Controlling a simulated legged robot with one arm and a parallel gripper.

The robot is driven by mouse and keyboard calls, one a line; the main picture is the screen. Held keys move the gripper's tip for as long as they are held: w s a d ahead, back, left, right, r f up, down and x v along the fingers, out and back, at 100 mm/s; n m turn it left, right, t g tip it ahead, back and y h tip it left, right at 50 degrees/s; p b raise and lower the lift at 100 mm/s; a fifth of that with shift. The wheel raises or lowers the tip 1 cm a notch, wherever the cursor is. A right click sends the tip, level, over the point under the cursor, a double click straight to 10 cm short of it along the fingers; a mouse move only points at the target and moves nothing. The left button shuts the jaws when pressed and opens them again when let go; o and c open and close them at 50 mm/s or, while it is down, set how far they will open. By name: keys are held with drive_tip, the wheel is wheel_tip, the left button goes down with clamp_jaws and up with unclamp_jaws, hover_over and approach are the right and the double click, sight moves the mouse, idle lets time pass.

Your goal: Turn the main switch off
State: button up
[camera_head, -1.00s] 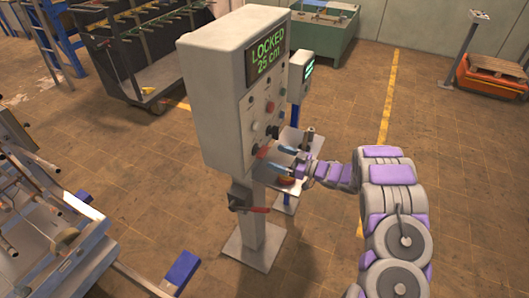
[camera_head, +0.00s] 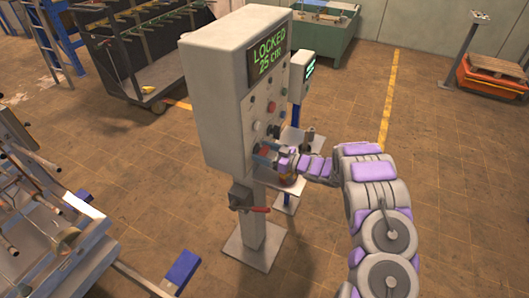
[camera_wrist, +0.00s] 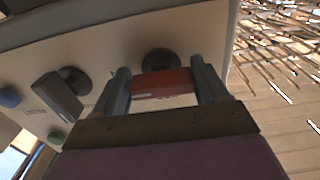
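The red switch handle (camera_wrist: 162,83) sits on a dark round base low on the grey control box (camera_head: 222,105). The red handle (camera_head: 264,151) also shows in the head view, partly hidden by my gripper (camera_head: 270,153). In the wrist view my gripper (camera_wrist: 163,85) has its two fingers spread, one on each side of the red handle. Whether the fingers touch it is unclear. The box display (camera_head: 268,54) reads "LOCKED 25 cm" in green.
A black knob (camera_wrist: 60,95), a blue button (camera_wrist: 9,97) and a green button (camera_wrist: 56,138) are close beside the handle. A red-handled lever (camera_head: 250,208) is on the post below. A second, smaller console (camera_head: 301,75) stands behind.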

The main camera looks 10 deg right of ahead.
drive_tip(key=c, duration=0.7)
drive_tip(key=shift+o, duration=0.2)
drive_tip(key=shift+f+b, duration=0.1)
drive_tip(key=shift+b, duration=0.2)
drive_tip(key=n+b, duration=0.1)
drive_tip(key=b, duration=0.1)
drive_tip(key=n+b, duration=0.2)
drive_tip(key=shift+s+f+n, duration=0.1)
drive_tip(key=shift+f+n, duration=0.1)
drive_tip(key=shift+n, duration=0.1)
drive_tip(key=n+b, duration=0.6)
drive_tip(key=b, duration=0.1)
drive_tip(key=shift+f+b, duration=0.1)
drive_tip(key=shift+b, duration=0.3)
drive_tip(key=n+b, duration=0.4)
drive_tip(key=shift+n+b, duration=1.4)
drive_tip(key=shift+n, duration=0.7)
